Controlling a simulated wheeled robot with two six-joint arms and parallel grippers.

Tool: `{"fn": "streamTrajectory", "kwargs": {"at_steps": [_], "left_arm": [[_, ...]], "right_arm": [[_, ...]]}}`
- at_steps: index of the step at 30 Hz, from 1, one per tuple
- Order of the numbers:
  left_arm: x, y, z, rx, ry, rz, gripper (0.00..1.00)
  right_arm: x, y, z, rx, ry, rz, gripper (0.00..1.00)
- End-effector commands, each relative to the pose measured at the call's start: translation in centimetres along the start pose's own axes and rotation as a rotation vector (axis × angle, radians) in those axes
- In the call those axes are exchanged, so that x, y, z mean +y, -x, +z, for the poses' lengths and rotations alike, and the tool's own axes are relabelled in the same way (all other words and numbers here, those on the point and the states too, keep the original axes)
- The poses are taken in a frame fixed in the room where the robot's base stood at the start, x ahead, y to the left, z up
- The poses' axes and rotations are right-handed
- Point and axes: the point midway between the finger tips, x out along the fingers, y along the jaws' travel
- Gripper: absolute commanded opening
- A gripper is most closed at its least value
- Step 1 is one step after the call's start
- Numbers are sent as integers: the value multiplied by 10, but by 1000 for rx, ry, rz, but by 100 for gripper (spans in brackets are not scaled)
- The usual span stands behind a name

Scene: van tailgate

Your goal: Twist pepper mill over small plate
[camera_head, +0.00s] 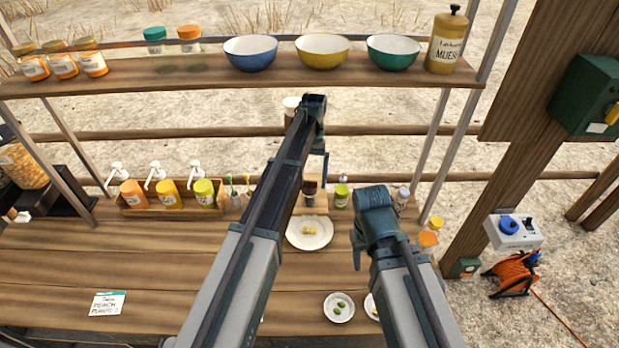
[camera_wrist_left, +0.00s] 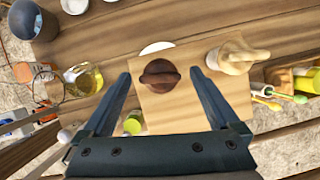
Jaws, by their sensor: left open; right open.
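The dark brown mill (camera_head: 310,188) stands upright on a wooden board at the back of the counter, partly hidden by my left arm. In the left wrist view the mill's knob (camera_wrist_left: 160,75) lies between the fingers of my open left gripper (camera_wrist_left: 161,88), with gaps on both sides. My left gripper (camera_head: 320,165) is beside the mill in the head view. A small plate (camera_head: 339,315) with green bits lies at the front. A larger white plate (camera_head: 296,243) holds a yellowish piece. My right gripper (camera_head: 358,245) is open right of that plate; its fingers are mostly hidden.
A pale wooden mill-like thing (camera_wrist_left: 237,57) stands close beside the dark mill. A bottle with a green cap (camera_head: 341,194) is right of the board. Pump bottles in a crate (camera_head: 170,212) stand left. A shelf (camera_head: 200,83) with bowls crosses above. The front-left counter is mostly clear.

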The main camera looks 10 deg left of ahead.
Motion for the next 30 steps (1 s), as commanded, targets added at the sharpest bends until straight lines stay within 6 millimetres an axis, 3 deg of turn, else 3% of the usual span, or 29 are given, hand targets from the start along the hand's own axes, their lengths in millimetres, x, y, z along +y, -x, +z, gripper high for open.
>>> {"fn": "streamTrajectory", "kwargs": {"at_steps": [8,19,21,30], "left_arm": [[0,10,1,0,0,0,95],[0,61,0,0,0,0,95],[0,61,-26,0,1,0,95],[0,87,-90,0,0,0,95]], "right_arm": [[1,10,1,0,1,0,50],[5,57,4,-2,4,0,50],[4,46,3,-2,4,0,50],[4,46,3,-2,4,0,50]]}}
